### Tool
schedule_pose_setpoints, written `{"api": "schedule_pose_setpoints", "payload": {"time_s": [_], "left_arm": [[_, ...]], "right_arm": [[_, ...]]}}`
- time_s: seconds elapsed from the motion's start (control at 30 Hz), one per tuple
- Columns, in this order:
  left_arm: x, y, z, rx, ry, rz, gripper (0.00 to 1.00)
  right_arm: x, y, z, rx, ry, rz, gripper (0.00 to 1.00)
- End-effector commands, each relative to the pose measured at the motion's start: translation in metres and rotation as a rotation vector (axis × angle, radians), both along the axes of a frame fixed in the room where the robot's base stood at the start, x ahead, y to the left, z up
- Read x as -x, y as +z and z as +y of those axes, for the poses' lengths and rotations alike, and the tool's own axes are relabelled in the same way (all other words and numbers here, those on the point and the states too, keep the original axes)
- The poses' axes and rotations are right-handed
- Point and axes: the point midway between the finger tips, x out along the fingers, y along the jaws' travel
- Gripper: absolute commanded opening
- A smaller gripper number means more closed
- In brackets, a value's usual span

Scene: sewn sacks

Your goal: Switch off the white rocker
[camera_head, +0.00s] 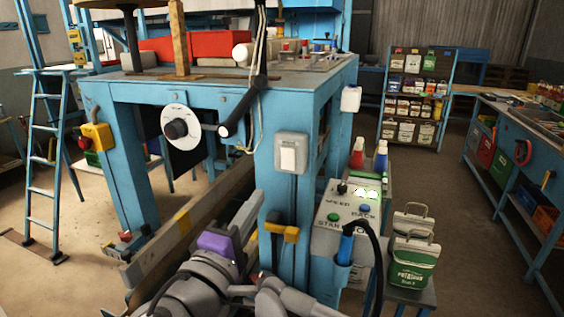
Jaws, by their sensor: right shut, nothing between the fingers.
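The white rocker (288,158) sits in a grey switch box (305,142) on the front of a blue machine post. Which way the rocker is tipped is too small to tell. My right gripper (257,199) is below and to the left of the rocker, apart from it in the picture. Its fingers are shut and empty, pointing up towards the post. A purple part of my arm shows behind the fingers. My left gripper is not in view.
A yellow handle (281,231) sticks out on the post below the switch box. A control panel (345,204) with buttons and a hose stands right, beside green-white sacks (413,262).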

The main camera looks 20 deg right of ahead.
Motion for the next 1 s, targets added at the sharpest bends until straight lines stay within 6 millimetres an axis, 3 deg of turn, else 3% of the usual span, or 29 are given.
{"api": "schedule_pose_setpoints", "payload": {"time_s": [0.6, 0.8, 1.0], "left_arm": [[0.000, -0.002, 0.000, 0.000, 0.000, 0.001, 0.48], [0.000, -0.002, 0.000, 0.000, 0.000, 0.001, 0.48], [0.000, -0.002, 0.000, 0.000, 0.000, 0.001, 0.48]], "right_arm": [[-0.094, 0.014, -0.065, 0.001, -0.004, 0.001, 0.00], [-0.109, 0.016, -0.075, 0.001, -0.002, 0.000, 0.00], [-0.111, 0.016, -0.076, -0.001, 0.000, 0.001, 0.00]]}}
